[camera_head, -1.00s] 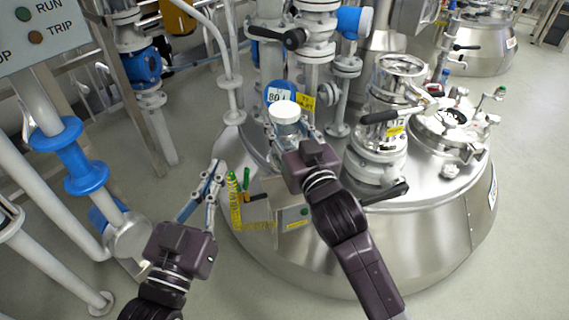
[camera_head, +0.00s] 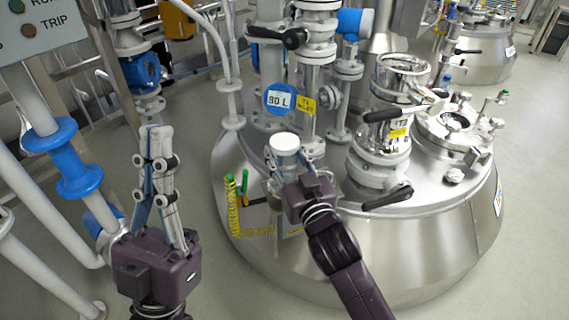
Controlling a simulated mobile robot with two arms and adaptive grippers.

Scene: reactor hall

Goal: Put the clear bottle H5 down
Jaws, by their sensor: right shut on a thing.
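The clear bottle H5 (camera_head: 286,153) is a small clear jar with a white lid. My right gripper (camera_head: 287,168) is shut on it from the near side. The bottle is upright, in front of the blue 80 L disc and over the near shoulder of the steel reactor vessel (camera_head: 345,250). Its base is hidden by the gripper, so I cannot tell whether it touches anything. My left gripper (camera_head: 154,132) points up on the left, away from the bottle, its fingertips close together with nothing visible between them.
Valves and pipes (camera_head: 319,60) stand close behind the bottle. A flanged port with a black handle (camera_head: 383,150) is to its right. A blue-flanged pipe (camera_head: 75,165) stands left of my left gripper.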

